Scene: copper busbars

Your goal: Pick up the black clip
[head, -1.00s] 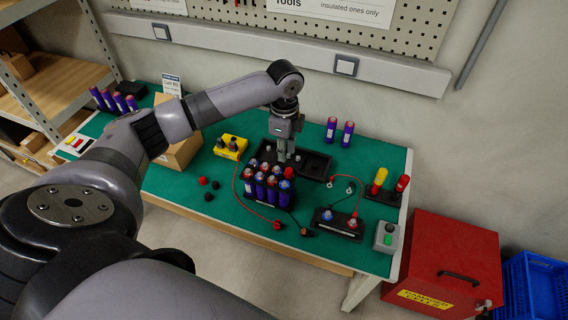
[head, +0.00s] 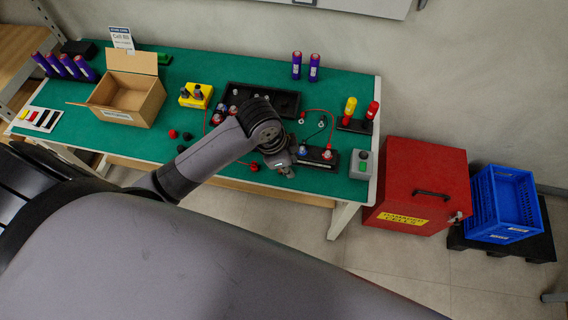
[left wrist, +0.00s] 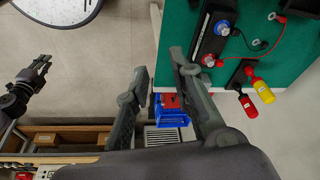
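I cannot make out the black clip now. In the head view my left arm and gripper cover the bench front where a small dark clip showed earlier. My left gripper (head: 282,164) points down at the bench's front edge, left of a black block (head: 317,160) with a blue and a red terminal. In the left wrist view the gripper (left wrist: 160,62) has its two fingers apart with nothing between them. That block (left wrist: 214,30) lies beyond the right finger. A dark gripper at the left of that view, seemingly my right one (left wrist: 38,68), is over the floor.
The green bench (head: 215,67) holds a black tray (head: 285,101), a yellow block (head: 190,101), an open cardboard box (head: 147,104) and a grey button box (head: 361,166). A red clip (head: 254,167) lies near the front edge. A red cabinet (head: 418,171) and blue crate (head: 481,210) stand right.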

